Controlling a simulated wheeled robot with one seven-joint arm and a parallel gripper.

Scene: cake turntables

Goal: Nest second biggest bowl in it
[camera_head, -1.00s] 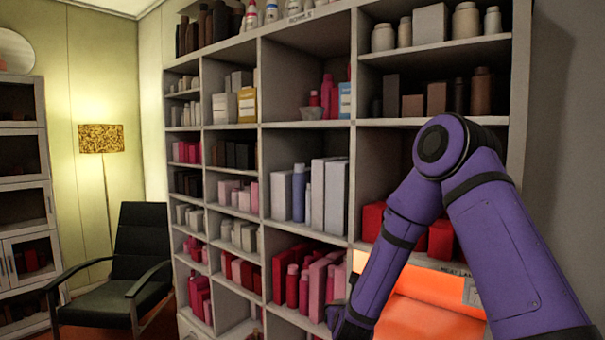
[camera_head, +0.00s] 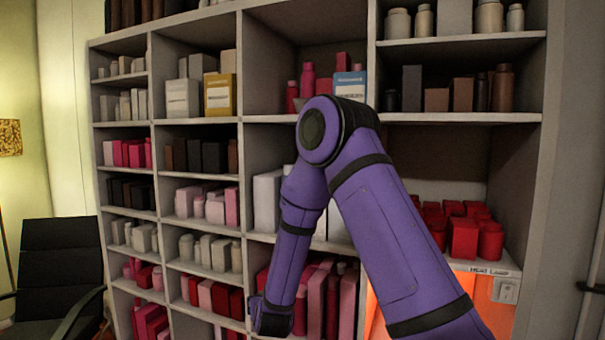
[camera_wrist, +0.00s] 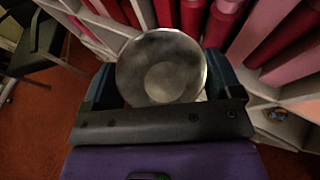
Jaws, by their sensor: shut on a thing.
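A round grey metallic-looking bowl (camera_wrist: 160,68) sits between the two fingers of my gripper (camera_wrist: 163,85) in the wrist view. The gripper is shut on it. A paler circle shows in its middle; I cannot tell whether this is its inside or its underside. In the head view my arm hangs down in front of the shelving, and the fingers and held bowl are out of sight.
The tall shelving (camera_head: 245,170) holds several boxes and bottles. Pink and red boxes (camera_wrist: 230,22) are close beyond the held bowl. A glowing orange heat-lamp bay (camera_head: 490,300) is at lower right. A black chair (camera_head: 60,265) stands at left.

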